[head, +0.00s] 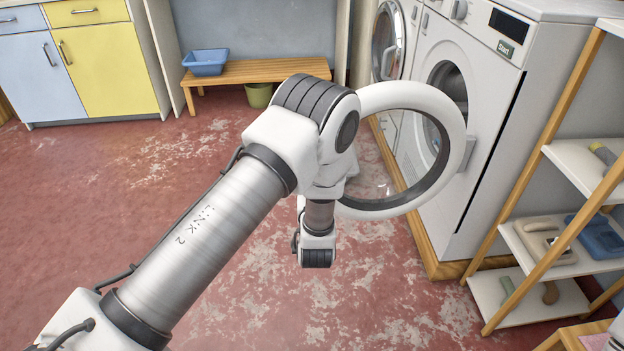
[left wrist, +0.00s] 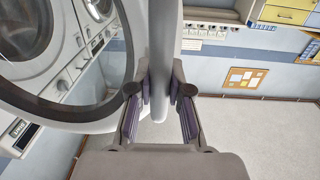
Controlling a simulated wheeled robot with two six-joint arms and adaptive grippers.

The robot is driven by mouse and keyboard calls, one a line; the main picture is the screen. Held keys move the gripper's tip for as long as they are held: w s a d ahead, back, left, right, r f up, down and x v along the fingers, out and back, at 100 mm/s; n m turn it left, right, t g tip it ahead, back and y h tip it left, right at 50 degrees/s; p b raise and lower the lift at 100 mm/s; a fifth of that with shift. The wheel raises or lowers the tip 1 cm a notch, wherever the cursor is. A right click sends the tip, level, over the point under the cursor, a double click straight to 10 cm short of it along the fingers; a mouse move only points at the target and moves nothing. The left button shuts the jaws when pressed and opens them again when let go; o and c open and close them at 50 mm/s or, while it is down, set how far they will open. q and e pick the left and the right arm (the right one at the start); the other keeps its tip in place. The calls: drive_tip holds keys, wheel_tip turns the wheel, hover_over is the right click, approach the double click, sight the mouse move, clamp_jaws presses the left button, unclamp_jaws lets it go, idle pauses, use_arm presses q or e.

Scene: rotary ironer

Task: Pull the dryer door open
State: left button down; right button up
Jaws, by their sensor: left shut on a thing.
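The dryer (head: 440,190) is white, with a dark panel and a green Start label on its upper front. Its round door (head: 455,112), a white ring with dark glass trim, stands swung out from the front, and part of the drum opening (head: 450,82) shows behind it. The door ring also fills the left of the left wrist view (left wrist: 70,122). There my left gripper (left wrist: 160,90) is shut around a grey upright bar, the door handle (left wrist: 163,45), at the ring's edge. In the head view my arm hides the gripper and handle. My right gripper is not in view.
A second front-loading machine (head: 407,22) stands beyond the dryer. A wooden shelf rack (head: 553,160) with small items stands close at right. A wooden bench (head: 255,71) with a blue basin (head: 205,62) is at the back. The red, worn floor (head: 90,200) is clear at left.

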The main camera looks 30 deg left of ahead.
use_arm(q)
drive_tip(key=shift+a, duration=0.1)
drive_tip(key=c, duration=1.3)
unclamp_jaws()
drive_tip(key=shift+s, duration=0.1)
drive_tip(key=shift+c, duration=0.2)
drive_tip(key=shift+s+d+f, duration=0.1)
drive_tip(key=shift+s+d, duration=0.15)
drive_tip(key=shift+s, duration=0.1)
drive_tip(key=v, duration=0.6)
drive_tip(key=shift+s, duration=0.25)
drive_tip(key=shift+d, duration=0.1)
